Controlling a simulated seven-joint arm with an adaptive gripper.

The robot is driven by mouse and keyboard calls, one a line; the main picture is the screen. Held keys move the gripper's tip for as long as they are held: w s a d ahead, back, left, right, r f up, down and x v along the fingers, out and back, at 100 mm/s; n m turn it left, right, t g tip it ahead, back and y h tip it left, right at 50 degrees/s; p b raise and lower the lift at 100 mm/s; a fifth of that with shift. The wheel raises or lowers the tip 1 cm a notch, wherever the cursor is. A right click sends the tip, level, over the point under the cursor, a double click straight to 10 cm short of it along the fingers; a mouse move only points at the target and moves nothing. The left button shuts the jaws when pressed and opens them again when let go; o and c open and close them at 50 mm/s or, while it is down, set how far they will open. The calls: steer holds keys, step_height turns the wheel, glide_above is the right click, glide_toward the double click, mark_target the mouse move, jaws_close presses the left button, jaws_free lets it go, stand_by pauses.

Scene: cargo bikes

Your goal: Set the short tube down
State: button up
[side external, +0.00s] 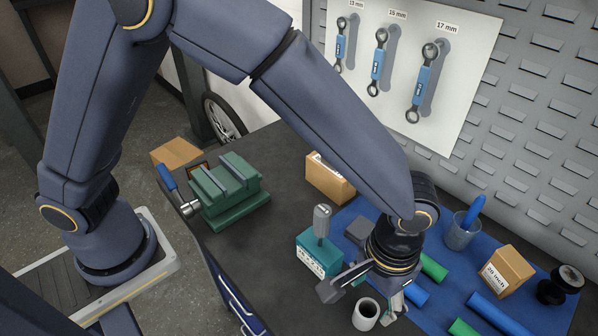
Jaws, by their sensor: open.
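My gripper (362,298) is open low over the front of the blue mat (456,294), one finger to the left and one to the right. No tube shows between its fingers. Close by on the right, a short-looking blue tube (416,294) and a green tube (433,267) lie on the mat, partly hidden by my wrist. A longer blue tube (500,314) and another green tube (462,328), cut by the frame edge, lie further right. I cannot tell which tube is the short one.
An open grey cup (366,313) stands right by the fingers. A teal block with a grey handle (319,254) stands left of my gripper. A green vise (228,190), cardboard boxes (330,181) (503,269) and a cup with a blue item (461,233) stand around. Dark bench is clear between vise and block.

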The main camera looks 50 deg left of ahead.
mark_target(368, 309)
steer(key=w+a+r+n+t+h, duration=0.1)
steer(key=w+a+r+t, duration=0.1)
steer(key=a+r, duration=1.5)
steer(key=s+a+r+t, duration=0.1)
steer(key=s+a, duration=0.4)
steer(key=a, duration=0.2)
steer(key=s+a+r+n+t+y, duration=0.1)
steer(key=s+a, duration=0.3)
steer(key=a, duration=0.4)
steer(key=shift+s+a+r+t, duration=0.25)
steer(key=shift+s+r+t, duration=0.15)
steer(key=shift+t, duration=0.4)
